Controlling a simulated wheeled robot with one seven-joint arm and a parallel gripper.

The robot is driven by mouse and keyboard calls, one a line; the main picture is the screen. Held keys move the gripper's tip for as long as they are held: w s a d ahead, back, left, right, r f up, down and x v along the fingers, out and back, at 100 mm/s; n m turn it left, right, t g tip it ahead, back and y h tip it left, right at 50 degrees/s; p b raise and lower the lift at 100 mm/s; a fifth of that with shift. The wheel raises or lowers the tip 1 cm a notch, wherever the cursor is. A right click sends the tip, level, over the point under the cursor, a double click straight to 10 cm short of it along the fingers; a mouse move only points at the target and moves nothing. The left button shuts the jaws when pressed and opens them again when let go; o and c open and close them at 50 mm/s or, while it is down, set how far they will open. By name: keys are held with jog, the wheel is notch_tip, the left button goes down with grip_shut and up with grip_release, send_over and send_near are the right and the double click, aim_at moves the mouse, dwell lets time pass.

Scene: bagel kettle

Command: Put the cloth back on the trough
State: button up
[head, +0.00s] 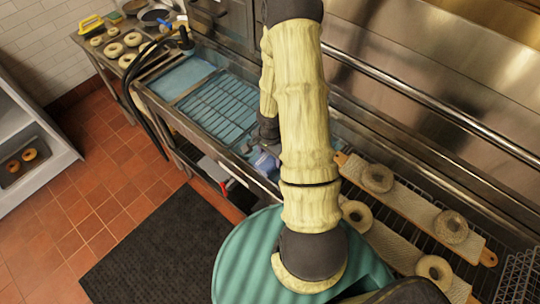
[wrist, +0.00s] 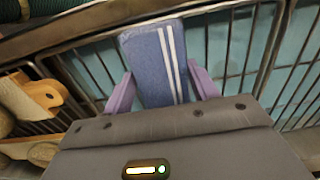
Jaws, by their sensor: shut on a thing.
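The cloth (wrist: 147,68) is blue with white stripes along one side. My gripper (wrist: 163,84) is shut on it, with one purple finger at each side, in the wrist view. In the head view my arm hides most of my gripper (head: 266,163), and only a little blue shows there. The trough (head: 212,143) is a long steel basin with blue water and a wire rack. My gripper is over its near right part, and bars and blue water show behind the cloth in the wrist view. I cannot tell whether the cloth touches the trough.
Wooden boards (head: 410,207) with bagels lie on a wire rack right of my arm; a board end (wrist: 47,95) shows at left in the wrist view. A black hose (head: 150,65) hangs at the trough's left end. A steel rail (head: 440,105) runs along the back wall.

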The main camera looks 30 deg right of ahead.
aim_at(271, 158)
jog(key=o, duration=0.9)
jog(key=shift+s+d, duration=0.1)
jog(key=shift+d, duration=0.05)
jog(key=shift+r, duration=0.5)
notch_tip(271, 158, up, 11)
jog(key=shift+r+p, duration=0.1)
jog(key=shift+p, duration=0.85)
